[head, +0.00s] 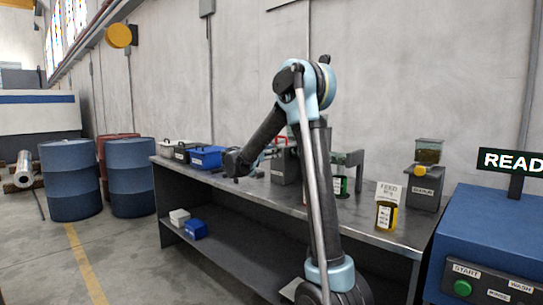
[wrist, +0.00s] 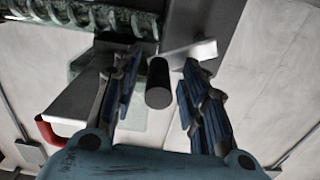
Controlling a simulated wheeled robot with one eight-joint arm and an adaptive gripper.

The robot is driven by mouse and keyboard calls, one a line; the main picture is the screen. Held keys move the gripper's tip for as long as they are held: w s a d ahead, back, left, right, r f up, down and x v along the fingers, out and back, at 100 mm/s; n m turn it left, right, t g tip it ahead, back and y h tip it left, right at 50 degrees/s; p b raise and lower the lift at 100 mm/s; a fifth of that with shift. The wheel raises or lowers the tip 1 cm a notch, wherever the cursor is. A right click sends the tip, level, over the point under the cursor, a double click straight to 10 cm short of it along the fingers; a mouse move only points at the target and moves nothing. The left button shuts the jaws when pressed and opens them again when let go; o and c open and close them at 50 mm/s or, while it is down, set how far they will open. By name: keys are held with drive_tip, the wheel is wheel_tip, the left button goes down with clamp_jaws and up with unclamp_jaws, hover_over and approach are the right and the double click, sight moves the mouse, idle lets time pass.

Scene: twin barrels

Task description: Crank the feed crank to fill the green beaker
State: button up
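In the wrist view, a dark cylindrical knob (wrist: 158,84) stands between the fingers of my gripper (wrist: 161,64), with a visible gap on each side. It appears to be the feed crank's handle, beside a pale crank arm (wrist: 190,52). The fingers are open and not closed on it. In the head view my gripper (head: 264,152) is small beside a grey machine (head: 284,170) on the bench, and the crank cannot be made out there. A green beaker (head: 341,187) stands to the right, partly hidden by my arm. I cannot tell its fill level.
A yellow container (head: 386,217) with a card stands at the bench's (head: 360,232) front right, near a grey device (head: 424,188). Blue (head: 206,158) and grey bins are at the left end. A blue cabinet (head: 490,240) with buttons stands at right. A red handle (wrist: 52,132) is near my left finger.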

drive_tip(key=shift+c, duration=0.4)
clamp_jaws()
